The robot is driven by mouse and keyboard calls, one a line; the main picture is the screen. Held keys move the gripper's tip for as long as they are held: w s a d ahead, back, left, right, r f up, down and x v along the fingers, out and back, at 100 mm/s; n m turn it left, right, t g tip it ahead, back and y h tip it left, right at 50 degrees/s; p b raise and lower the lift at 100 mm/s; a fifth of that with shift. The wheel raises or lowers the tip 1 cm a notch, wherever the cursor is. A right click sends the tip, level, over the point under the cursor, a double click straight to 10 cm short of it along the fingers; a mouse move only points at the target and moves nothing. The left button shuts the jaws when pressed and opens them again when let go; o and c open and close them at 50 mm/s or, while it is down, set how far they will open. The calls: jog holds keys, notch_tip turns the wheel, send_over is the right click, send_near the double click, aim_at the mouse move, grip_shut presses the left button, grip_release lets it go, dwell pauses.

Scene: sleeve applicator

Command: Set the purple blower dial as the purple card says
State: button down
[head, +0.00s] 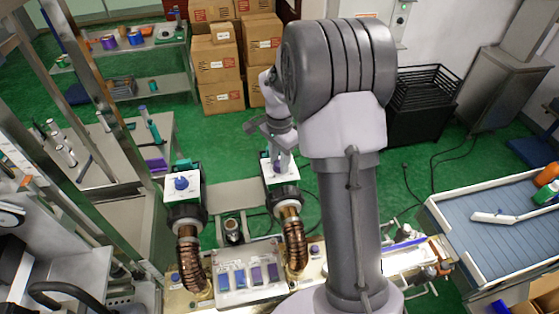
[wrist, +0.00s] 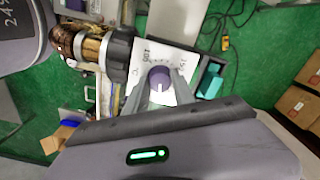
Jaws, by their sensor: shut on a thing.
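The purple dial (wrist: 159,77) sits on the white face plate (wrist: 165,53) of the right-hand blower. My gripper (wrist: 162,92) is shut on the dial, one finger on either side. A pale line shows on the dial, running towards the bottom of the wrist view, partly between the fingers. In the head view my gripper (head: 276,158) is over the right blower plate (head: 283,179). Blue and purple cards (head: 256,275) lie on a pale panel in front; their writing cannot be read.
A second blower with a blue dial (head: 181,183) stands to the left. Ribbed copper hoses (head: 295,245) run down from both blowers. A teal block (wrist: 210,80) is beside the plate. Cardboard boxes (head: 220,70) stack behind, and a blue-topped conveyor (head: 500,225) is at right.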

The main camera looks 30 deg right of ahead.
jog(key=n, duration=0.5)
jog(key=shift+n, duration=2.1)
jog(key=c, duration=1.1)
grip_release()
jog(key=shift+o, duration=0.2)
jog(key=shift+r, duration=0.1)
notch_tip(320, 180, up, 17)
jog(key=shift+r+p, duration=0.15)
jog(key=shift+p, duration=0.3)
